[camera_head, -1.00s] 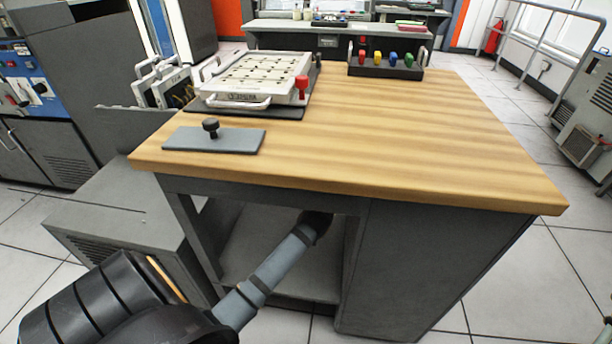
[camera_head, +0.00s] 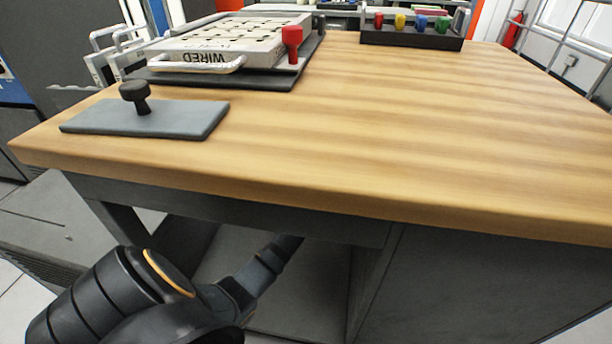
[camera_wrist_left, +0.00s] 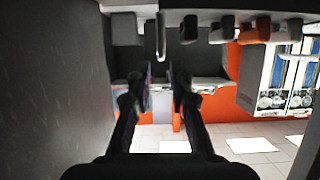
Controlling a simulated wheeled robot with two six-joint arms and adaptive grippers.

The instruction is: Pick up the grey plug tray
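The plug tray (camera_head: 412,38) is a dark grey open tray at the far edge of the table in the head view. Red, yellow, blue and green plugs stand in it, and it has a metal handle at its right end. My left arm reaches under the tabletop in the head view; its gripper is hidden there. In the left wrist view my left gripper (camera_wrist_left: 164,88) has its two fingers apart, with nothing held between them. It is well below and in front of the tray. My right gripper is in neither current view.
A wooden-topped table (camera_head: 400,130) fills the middle, mostly clear in front of the tray. A white wired panel (camera_head: 235,45) with a red knob (camera_head: 291,42) lies back left. A grey plate (camera_head: 150,118) with a black knob (camera_head: 135,92) lies near the left front edge.

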